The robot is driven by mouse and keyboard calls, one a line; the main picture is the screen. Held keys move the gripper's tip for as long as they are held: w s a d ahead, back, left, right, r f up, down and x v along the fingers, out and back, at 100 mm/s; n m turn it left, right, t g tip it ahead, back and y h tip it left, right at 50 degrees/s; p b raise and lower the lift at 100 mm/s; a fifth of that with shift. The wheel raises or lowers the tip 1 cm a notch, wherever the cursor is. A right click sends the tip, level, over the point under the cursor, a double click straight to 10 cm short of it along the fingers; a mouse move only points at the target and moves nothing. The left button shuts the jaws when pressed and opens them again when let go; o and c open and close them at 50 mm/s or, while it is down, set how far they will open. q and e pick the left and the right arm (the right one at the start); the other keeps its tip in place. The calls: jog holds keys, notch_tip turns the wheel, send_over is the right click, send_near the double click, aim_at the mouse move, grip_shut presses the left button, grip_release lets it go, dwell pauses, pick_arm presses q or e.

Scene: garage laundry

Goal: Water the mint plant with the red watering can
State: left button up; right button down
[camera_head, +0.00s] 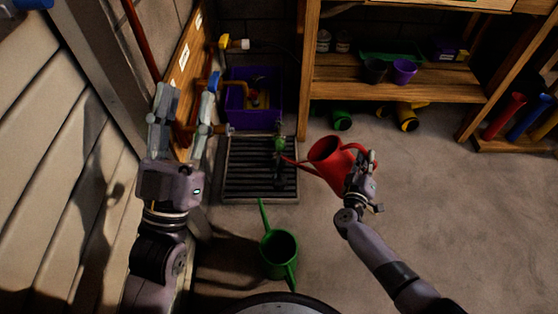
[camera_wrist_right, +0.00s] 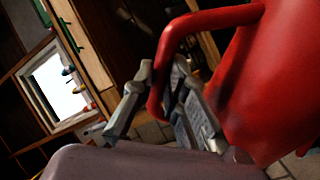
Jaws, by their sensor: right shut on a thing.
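The red watering can (camera_head: 326,152) is in my right gripper (camera_head: 362,170), which is shut on its handle. The can is held near the right edge of the drain grate, its spout pointing left over it. In the right wrist view, the fingers (camera_wrist_right: 165,95) close around the red handle, beside the can's body (camera_wrist_right: 275,75). My left gripper (camera_head: 187,92) is open and empty at the left, near the wooden board. I cannot make out a mint plant for certain; a small green thing (camera_head: 279,144) shows above the grate near the spout tip.
A green watering can (camera_head: 267,262) stands on the floor in front of the grate (camera_head: 232,182). A purple crate (camera_head: 243,118) sits behind it. A wooden shelf (camera_head: 400,82) holds pots, including a purple pot (camera_head: 404,72). The floor at the right is mostly clear.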

jog(key=shift+w+a+r+p, duration=0.1)
jog(key=shift+a+r+p, duration=0.05)
jog(key=shift+r+p, duration=0.25)
jog(key=shift+a+r, duration=0.1)
jog(key=shift+r, duration=0.1)
jog(key=shift+w+a+r+n+p, duration=0.1)
jog(key=shift+a+r+n+p, duration=0.2)
jog(key=shift+p, duration=0.4)
jog(key=shift+r, duration=0.2)
pick_arm(q)
jog(key=w+f+g+y, duration=0.2)
jog(key=f+g, duration=0.5)
jog(key=f, duration=0.5)
jog(key=shift+w+a+g+y, duration=0.3)
jog(key=shift+w, duration=0.35)
jog(key=shift+w+r, duration=0.1)
jog(key=shift+r, duration=0.2)
